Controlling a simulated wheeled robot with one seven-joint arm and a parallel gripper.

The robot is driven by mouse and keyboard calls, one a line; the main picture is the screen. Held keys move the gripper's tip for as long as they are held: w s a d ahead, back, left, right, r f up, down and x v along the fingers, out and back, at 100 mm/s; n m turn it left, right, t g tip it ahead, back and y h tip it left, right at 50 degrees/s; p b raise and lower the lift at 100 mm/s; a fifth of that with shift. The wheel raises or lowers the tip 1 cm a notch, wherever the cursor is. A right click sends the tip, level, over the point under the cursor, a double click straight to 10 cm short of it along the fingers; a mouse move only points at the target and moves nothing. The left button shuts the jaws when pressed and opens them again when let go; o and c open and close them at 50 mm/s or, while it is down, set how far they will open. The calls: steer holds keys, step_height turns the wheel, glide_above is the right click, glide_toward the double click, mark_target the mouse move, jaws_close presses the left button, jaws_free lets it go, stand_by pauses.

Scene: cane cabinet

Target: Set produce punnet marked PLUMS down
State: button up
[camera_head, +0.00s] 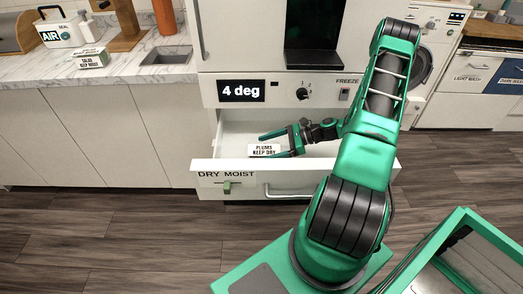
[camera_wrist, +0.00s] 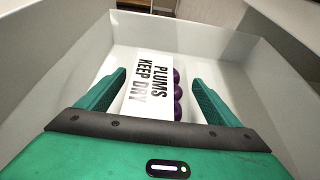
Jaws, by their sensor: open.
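The plums punnet (camera_head: 264,150) has a white label reading "PLUMS KEEP DRY". It sits inside the pulled-out white drawer (camera_head: 290,166), seemingly on its floor. In the wrist view the punnet (camera_wrist: 148,88) lies between my fingers, with dark purple plums showing along its right side. My gripper (camera_head: 279,144) is open and low in the drawer around the punnet. In the wrist view a gap shows between the right finger of my gripper (camera_wrist: 158,78) and the plums; contact at the left finger is unclear. My gripper body hides the punnet's near end.
The drawer front reads "DRY MOIST", with a green slider (camera_head: 227,187) and a bar handle (camera_head: 288,191). A display (camera_head: 241,91) above reads "4 deg". A salad box marked "KEEP MOIST" (camera_head: 90,59) stands on the marble counter (camera_head: 130,73). Drawer walls rise close around my gripper.

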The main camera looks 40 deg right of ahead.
steer(key=v, duration=1.1)
steer(key=shift+s, duration=0.1)
